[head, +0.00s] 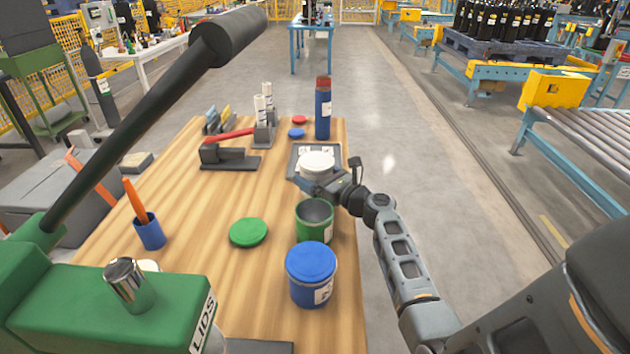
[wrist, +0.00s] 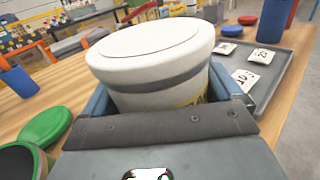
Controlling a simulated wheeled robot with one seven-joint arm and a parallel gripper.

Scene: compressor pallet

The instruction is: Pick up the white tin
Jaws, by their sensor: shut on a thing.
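The white tin (head: 317,161) has a flat white lid and a grey band below it; it stands upright at the grey tray on the wooden table. In the wrist view the white tin (wrist: 150,60) fills the middle, between the blue-grey fingers. My gripper (head: 318,176) is shut on the tin's sides, reaching in from the right. The fingers also show in the wrist view (wrist: 162,100). The tin's lower part is hidden by my gripper, and I cannot tell whether its base touches the tray.
The grey tray (wrist: 285,68) holds number cards. An open green tin (head: 314,222) and a blue-lidded tin (head: 311,275) stand nearer on the table (head: 200,240). A green lid (head: 248,232) lies beside them. A tall blue bottle (head: 323,112) stands behind the tray.

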